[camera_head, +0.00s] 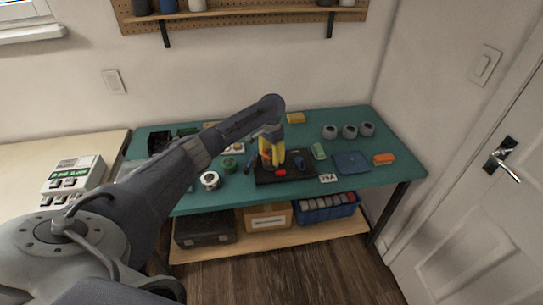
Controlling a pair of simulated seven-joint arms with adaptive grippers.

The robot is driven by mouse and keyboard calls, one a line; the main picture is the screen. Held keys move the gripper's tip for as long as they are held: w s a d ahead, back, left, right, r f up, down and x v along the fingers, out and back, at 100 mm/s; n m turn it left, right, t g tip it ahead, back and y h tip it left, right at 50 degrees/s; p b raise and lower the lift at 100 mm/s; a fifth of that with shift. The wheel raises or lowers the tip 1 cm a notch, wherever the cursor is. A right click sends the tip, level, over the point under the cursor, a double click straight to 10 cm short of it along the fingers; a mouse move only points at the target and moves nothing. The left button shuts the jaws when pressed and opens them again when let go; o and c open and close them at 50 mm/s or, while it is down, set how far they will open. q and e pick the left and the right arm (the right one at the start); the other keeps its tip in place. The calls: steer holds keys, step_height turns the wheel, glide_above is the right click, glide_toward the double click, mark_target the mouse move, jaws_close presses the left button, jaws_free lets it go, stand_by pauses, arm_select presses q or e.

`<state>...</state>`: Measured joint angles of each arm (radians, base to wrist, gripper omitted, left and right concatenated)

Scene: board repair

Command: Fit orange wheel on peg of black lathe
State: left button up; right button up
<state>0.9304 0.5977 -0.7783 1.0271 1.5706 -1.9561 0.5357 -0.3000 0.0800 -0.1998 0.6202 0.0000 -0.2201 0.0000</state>
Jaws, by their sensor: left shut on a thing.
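My left gripper (271,151) reaches over the teal workbench and points down at a black base (300,176), which I take to be part of the black lathe. It is shut on a small orange-yellow thing, which seems to be the orange wheel; its outline blends with the gripper's yellow fingers. The peg cannot be made out; the gripper covers that part. A red part (281,171) and a blue part (299,161) show on the base beside the gripper. I cannot tell whether the wheel touches the peg. My right gripper is not in view.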

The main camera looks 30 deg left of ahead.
arm_select(q)
steer(key=shift+f, duration=1)
stand_by(1.4)
steer(key=o, duration=1.2)
steer(key=shift+o, duration=0.6)
steer(key=shift+f, duration=0.1)
steer(key=shift+c, duration=0.8)
steer(key=shift+o, duration=1.1)
steer(key=shift+d, duration=0.1)
